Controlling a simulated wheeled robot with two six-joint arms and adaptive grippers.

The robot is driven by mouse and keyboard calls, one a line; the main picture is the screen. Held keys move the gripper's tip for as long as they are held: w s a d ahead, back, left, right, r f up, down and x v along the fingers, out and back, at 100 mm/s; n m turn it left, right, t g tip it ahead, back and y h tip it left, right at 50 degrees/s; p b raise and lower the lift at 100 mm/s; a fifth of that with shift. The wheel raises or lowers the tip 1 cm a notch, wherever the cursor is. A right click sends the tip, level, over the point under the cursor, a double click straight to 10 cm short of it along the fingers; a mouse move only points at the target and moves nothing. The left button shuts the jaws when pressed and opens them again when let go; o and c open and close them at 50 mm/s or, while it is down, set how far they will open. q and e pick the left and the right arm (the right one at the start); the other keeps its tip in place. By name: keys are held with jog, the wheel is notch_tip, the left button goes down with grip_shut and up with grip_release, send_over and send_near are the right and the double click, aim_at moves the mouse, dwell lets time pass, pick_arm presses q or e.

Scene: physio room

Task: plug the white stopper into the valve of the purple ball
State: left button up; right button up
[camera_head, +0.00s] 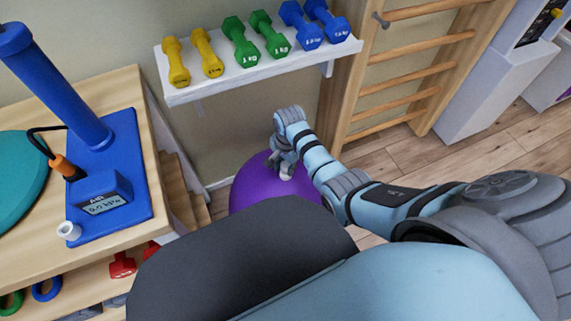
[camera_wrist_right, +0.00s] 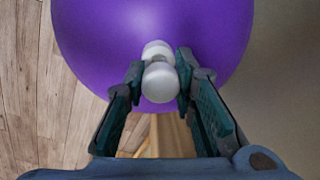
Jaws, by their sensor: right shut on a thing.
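The purple ball (camera_head: 262,194) sits on the floor below the dumbbell shelf, partly hidden by my arm and body. It also fills the upper part of the right wrist view (camera_wrist_right: 110,40). My right gripper (camera_head: 284,166) is at the top of the ball. In the right wrist view my right gripper (camera_wrist_right: 159,84) is shut on the white stopper (camera_wrist_right: 160,84), a rounded white piece between the fingertips. A second white rounded part (camera_wrist_right: 156,49) shows just beyond it against the ball. I cannot tell whether this is the valve or part of the stopper. My left gripper is out of view.
A wooden table (camera_head: 112,88) at left holds a blue pump (camera_head: 55,85) with a gauge (camera_head: 104,196) and a small white cylinder (camera_head: 69,231). A wall shelf (camera_head: 200,91) with several dumbbells hangs above the ball. Wooden wall bars (camera_head: 400,97) stand right of it. Floor at right is clear.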

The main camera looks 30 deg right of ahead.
jog(key=shift+f, duration=0.2)
jog(key=shift+f+b, duration=0.65)
jog(key=shift+f, duration=0.1)
jog(key=shift+s, duration=0.1)
jog(key=shift+s, duration=0.1)
jog(key=shift+r+p, duration=0.3)
jog(key=shift+p, duration=0.3)
jog(key=shift+r+p, duration=0.45)
jog(key=shift+w+f+b, duration=0.2)
jog(key=shift+f+b, duration=0.35)
jog(key=shift+f, duration=0.2)
